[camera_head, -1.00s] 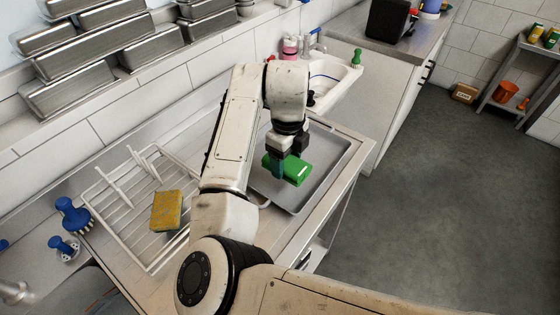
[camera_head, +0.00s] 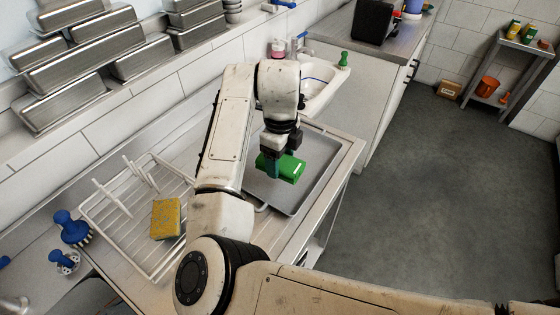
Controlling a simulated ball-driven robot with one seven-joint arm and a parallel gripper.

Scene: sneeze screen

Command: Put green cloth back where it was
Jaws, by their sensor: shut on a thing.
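The green cloth (camera_head: 290,169) is a bright green folded block with a small white label. My gripper (camera_head: 272,168) is shut on its left part and holds it over the grey metal tray (camera_head: 317,166) on the steel counter. Whether the cloth touches the tray I cannot tell. My arm hides the left part of the tray.
A white wire dish rack (camera_head: 122,232) with a yellow sponge (camera_head: 166,218) stands left of my arm. Blue brushes (camera_head: 70,227) lie at the far left. A white sink (camera_head: 322,85) with a green brush (camera_head: 344,60) is behind the tray.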

